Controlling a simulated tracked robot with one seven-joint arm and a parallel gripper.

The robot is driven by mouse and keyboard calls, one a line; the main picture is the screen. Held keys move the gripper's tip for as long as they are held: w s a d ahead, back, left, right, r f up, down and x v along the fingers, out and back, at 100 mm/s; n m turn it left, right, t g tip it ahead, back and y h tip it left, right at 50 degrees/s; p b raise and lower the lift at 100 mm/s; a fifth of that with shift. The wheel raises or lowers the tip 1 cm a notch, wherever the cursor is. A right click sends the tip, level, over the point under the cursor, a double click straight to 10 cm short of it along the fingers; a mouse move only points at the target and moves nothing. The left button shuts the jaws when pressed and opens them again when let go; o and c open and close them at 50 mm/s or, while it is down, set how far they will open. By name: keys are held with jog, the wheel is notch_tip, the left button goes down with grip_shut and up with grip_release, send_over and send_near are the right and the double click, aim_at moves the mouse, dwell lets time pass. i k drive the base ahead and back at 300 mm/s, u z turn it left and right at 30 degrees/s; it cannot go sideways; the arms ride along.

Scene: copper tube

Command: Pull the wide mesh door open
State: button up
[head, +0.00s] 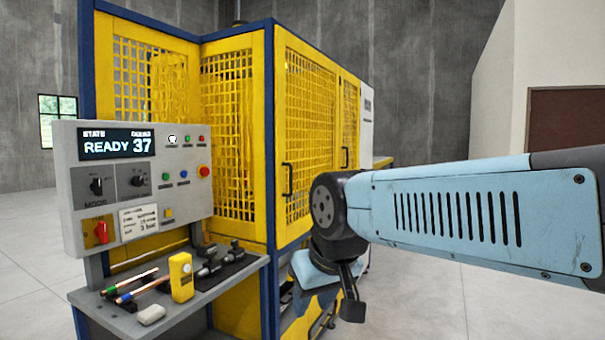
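The wide mesh door (309,72) is a yellow framed panel on the right-hand face of the yellow and blue enclosure. It looks closed, flush with the frame. Its black vertical bar handle (287,180) is on the door's left side. My gripper (348,298) hangs below my blue arm's wrist, in front of the enclosure, lower and to the right of the handle. It appears apart from the handle. One dark finger shows; the other is hidden or unclear, so its opening cannot be judged. My wrist covers the door's lower right part.
A narrower mesh door (350,115) with its own black handle (345,157) stands to the right. A control panel (135,185) reads READY 37. Below it, a grey shelf (98,299) holds tubes, a yellow device and fittings. Pale floor (430,310) lies open at right.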

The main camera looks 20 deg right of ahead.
aim_at(285, 234)
jog(key=z, duration=0.1)
jog(key=i, duration=1)
jog(key=u, duration=0.05)
